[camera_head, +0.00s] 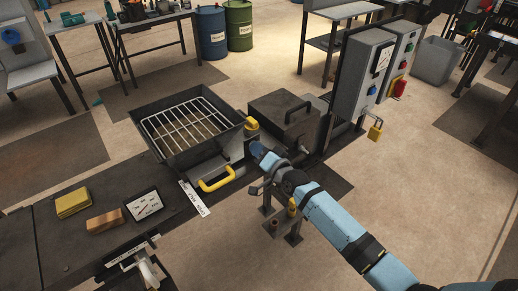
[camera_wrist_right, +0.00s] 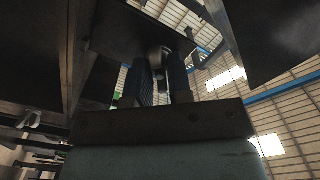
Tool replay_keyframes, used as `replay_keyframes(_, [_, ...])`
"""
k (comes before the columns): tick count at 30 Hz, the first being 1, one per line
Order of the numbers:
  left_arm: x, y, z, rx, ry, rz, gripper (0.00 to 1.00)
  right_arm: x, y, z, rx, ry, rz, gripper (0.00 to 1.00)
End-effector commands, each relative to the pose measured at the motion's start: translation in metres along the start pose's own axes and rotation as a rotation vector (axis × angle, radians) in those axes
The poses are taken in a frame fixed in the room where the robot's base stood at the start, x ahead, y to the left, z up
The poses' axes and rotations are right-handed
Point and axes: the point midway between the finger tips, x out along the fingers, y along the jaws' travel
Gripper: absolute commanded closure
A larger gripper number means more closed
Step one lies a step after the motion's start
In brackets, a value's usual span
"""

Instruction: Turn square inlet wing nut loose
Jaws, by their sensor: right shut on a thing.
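My right arm comes in from the lower right in the head view. Its gripper (camera_head: 262,153) reaches the side of the machine between the grated tray and the dark lidded box. In the right wrist view the two dark ridged fingers (camera_wrist_right: 162,82) are shut on a small grey metal piece (camera_wrist_right: 158,58), which I take for the square inlet wing nut. In the head view the nut is hidden by the gripper. How far the nut is turned cannot be seen. My left gripper is not in view.
A control cabinet (camera_head: 364,75) stands right.

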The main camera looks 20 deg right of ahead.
Motion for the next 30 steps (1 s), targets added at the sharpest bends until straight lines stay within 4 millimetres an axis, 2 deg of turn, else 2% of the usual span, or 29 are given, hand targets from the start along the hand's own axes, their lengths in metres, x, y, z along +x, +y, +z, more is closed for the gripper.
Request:
replay_keyframes(10, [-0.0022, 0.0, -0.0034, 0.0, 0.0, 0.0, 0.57, 0.0001, -0.0004, -0.0009, -0.146, 0.001, 0.0, 1.0])
replay_keyframes(27, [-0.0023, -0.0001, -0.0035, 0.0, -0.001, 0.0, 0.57, 0.0003, -0.0003, -0.0009, -0.173, 0.002, -0.001, 1.0])
replay_keyframes(28, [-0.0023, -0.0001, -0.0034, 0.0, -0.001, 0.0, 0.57, 0.0003, -0.0003, -0.001, -0.173, 0.002, -0.001, 0.74])
replay_keyframes(29, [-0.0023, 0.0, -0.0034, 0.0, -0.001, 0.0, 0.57, 0.0003, -0.0003, -0.0009, -0.172, 0.002, -0.001, 0.67])
replay_keyframes(30, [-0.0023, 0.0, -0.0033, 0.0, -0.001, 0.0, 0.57, 0.0002, -0.0003, -0.0009, -0.172, 0.001, -0.001, 0.64])
